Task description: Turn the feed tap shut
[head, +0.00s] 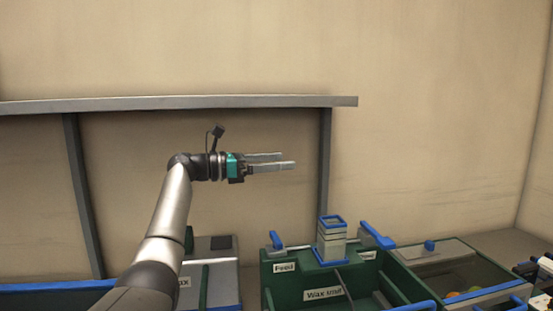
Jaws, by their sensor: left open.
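A green machine labelled "Wax unit" (323,294) stands at the bottom centre. A small label reading "Feed" (284,267) is on its left part, with a short blue handle (276,240) just above it. A longer blue lever (377,236) slants at the right, above another label too small to read. I cannot tell for certain which handle is the feed tap. My left gripper (288,161) is open and empty, pointing right, in the air above the machine and apart from both handles. My right gripper is not in view.
A square hopper with a blue rim (332,222) rises between the handles. A grey shelf rail (190,103) runs behind, with a post (324,160). A lidded green bin (440,257) holding round fruit stands at the right. A grey box (215,275) stands at the left.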

